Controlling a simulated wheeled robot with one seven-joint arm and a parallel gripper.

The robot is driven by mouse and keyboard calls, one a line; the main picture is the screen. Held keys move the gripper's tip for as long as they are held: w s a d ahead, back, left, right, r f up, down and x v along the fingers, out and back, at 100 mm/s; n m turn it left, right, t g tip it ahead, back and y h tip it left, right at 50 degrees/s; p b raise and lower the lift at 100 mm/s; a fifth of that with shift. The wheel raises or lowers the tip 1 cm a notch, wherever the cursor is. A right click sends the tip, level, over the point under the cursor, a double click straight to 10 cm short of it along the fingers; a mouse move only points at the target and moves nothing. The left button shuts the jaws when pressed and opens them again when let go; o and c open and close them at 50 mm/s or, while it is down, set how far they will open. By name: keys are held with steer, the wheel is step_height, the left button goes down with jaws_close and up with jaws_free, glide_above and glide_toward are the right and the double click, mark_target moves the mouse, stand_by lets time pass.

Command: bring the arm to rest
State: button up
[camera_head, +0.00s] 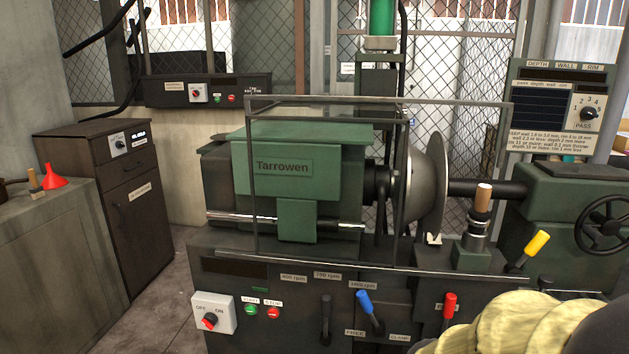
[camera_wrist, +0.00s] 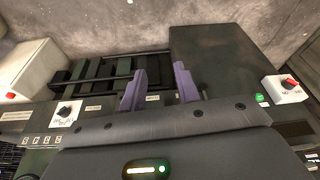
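My gripper (camera_wrist: 160,88) shows in the wrist view, with two purple-grey fingers standing apart and nothing between them. It is open and empty. Beyond the fingers lie dark slatted bars (camera_wrist: 98,72) and a dark flat-topped cabinet (camera_wrist: 215,62); I cannot tell how far the fingertips are from them. The gripper does not show in the head view. There the green Tarrowen spinning lathe (camera_head: 283,168) stands in the middle, with a grey metal bowl-shaped disc (camera_head: 432,185) upright on its spindle.
A clear guard with a dark frame (camera_head: 380,102) stands before the lathe head. Blue (camera_head: 366,306), red (camera_head: 449,306) and yellow (camera_head: 537,243) levers stick up along the front. A handwheel (camera_head: 606,222) is at right. Floor (camera_head: 165,290) is bare at left, beside a dark cabinet (camera_head: 125,200).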

step_height(320, 180, up, 31)
steer(key=s+g+p, duration=0.1)
steer(key=p, duration=3)
steer(key=shift+s+f, duration=0.15)
steer(key=shift+s, duration=0.05)
